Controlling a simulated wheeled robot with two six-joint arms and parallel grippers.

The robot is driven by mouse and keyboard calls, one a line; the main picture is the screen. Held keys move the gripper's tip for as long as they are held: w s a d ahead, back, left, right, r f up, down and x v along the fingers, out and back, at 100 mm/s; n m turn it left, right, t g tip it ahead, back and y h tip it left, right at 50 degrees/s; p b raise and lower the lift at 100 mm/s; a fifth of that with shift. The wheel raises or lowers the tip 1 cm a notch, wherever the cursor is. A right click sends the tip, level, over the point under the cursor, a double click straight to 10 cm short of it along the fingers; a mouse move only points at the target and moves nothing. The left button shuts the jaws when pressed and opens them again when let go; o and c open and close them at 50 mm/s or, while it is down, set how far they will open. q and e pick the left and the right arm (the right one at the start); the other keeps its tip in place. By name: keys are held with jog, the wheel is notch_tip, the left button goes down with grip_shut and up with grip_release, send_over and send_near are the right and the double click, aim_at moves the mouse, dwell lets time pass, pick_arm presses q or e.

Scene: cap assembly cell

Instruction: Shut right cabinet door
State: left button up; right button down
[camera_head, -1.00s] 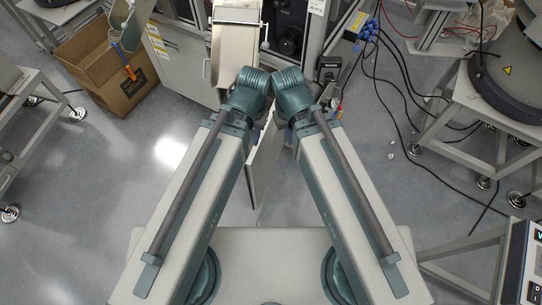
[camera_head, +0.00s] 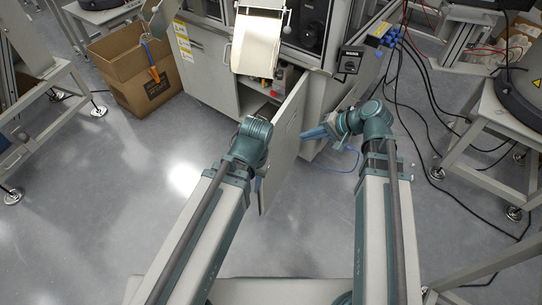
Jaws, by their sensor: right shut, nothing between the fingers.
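The right cabinet door (camera_head: 285,135) is a light grey panel that stands wide open, its free edge swung out toward me. The grey cabinet (camera_head: 207,68) behind it shows a dark opening with some small items inside. My right gripper (camera_head: 306,134) is shut and empty, with its blue fingers pointing left at the door's right-hand face, close to it. I cannot tell whether they touch. My left arm ends at the left of the door, and its wrist hides part of the door; its gripper fingers are hidden.
A cardboard box (camera_head: 133,75) stands on the floor at the left. A cream chute (camera_head: 256,45) hangs above the cabinet opening. Black and blue cables (camera_head: 398,105) run over the floor at the right, near a metal stand (camera_head: 490,122). The floor at the lower left is clear.

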jog(key=w+a+r+b+x, duration=0.1)
jog(key=b+x, duration=0.5)
jog(key=x, duration=0.7)
jog(key=shift+a+r+b, duration=0.3)
jog(key=shift+r+b, duration=0.05)
jog(key=shift+r, duration=0.25)
jog(key=shift+w, duration=0.1)
